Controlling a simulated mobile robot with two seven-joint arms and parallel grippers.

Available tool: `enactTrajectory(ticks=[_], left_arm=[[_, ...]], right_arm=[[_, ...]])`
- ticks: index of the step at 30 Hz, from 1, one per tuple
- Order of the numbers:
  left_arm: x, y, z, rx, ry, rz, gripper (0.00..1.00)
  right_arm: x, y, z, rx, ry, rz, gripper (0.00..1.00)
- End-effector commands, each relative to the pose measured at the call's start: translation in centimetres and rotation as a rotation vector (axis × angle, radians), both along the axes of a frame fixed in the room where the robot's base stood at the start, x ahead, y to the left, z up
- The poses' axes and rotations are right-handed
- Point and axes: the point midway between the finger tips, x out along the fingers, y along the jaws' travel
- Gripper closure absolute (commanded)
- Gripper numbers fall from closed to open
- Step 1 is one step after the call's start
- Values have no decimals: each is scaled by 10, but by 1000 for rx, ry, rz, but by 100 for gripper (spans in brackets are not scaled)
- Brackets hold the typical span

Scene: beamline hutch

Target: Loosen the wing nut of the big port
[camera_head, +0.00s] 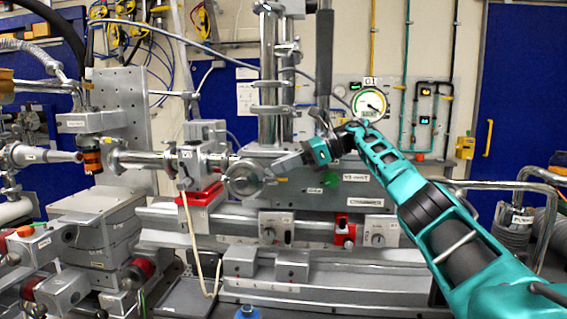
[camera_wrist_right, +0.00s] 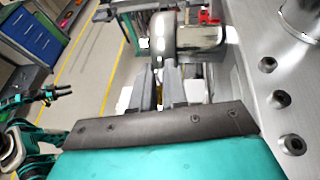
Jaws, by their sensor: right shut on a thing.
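The big port (camera_head: 243,178) is a round metal flange on the front of the grey chamber in the head view. My right gripper (camera_head: 277,168) reaches it from the right, its fingers at the port's right edge. In the right wrist view, my right gripper (camera_wrist_right: 159,88) has its two grey fingers close together, with a sliver of yellow, the wing nut (camera_wrist_right: 159,95), between them. The fingers hide most of the nut. My left gripper (camera_wrist_right: 48,94) shows small and dark at the left of the right wrist view; its jaw state is unclear.
A gauge (camera_head: 369,104) hangs behind my right arm. A grey block on a red base (camera_head: 202,195) stands left of the port. Rails (camera_head: 320,255) run below it. A pale cable (camera_head: 190,240) hangs in front. Open floor (camera_wrist_right: 105,75) shows in the wrist view.

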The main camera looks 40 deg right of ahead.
Motion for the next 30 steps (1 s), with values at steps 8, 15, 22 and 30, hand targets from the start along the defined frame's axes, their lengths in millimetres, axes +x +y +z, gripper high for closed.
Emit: enactTrajectory(ticks=[8, 15, 22, 30], left_arm=[[0, 0, -1, 0, 2, 0, 57], [0, 0, -1, 0, 2, 0, 57], [0, 0, -1, 0, 1, -1, 57], [1, -1, 0, -1, -1, -1, 57]], right_arm=[[0, 0, 0, 0, 0, -1, 76], [0, 0, 0, 1, 1, 0, 70], [-10, -12, 7, 0, -1, -4, 70], [-37, -42, 25, 3, -3, -3, 70]])
